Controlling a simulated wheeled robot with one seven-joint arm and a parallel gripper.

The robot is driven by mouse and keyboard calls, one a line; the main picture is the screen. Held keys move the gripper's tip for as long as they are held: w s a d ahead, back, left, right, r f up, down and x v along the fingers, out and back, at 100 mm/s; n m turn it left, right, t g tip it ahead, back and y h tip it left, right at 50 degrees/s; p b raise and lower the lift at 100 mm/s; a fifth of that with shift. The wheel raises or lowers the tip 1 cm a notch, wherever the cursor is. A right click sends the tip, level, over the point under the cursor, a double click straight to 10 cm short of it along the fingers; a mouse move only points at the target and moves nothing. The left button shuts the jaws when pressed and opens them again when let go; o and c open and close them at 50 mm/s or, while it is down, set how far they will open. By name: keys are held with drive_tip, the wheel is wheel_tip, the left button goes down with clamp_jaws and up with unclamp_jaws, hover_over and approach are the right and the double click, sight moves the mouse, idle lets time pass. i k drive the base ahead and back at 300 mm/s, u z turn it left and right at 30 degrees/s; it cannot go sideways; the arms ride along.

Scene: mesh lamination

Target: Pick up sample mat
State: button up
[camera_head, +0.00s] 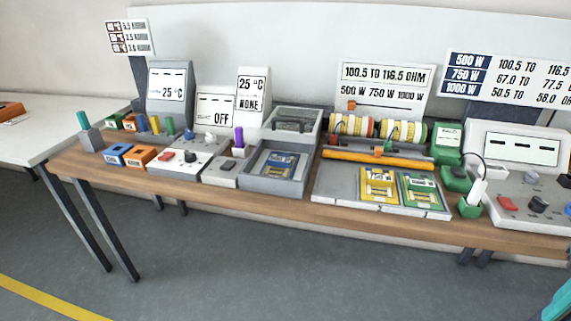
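No single object is plainly marked as the sample mat. Three flat mat-like pieces show in the head view. A blue one (279,164) with pale markings lies inside a grey open-topped tray (262,183). A yellow one (380,187) and a green one (419,191) lie side by side on a light grey plate (338,186) at the table's front. All are small here, and their print is not readable. My gripper is not recognisable in this view, and nothing is seen touching the mats.
The wooden table (330,216) is crowded with display boxes, small blocks and control panels. An orange bar (350,156) and striped rollers (405,131) lie behind the plate. A green cup with a white tool (475,195) stands right of it. The grey floor in front is clear.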

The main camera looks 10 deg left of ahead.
sight(277, 164)
drive_tip(key=i, duration=0.95)
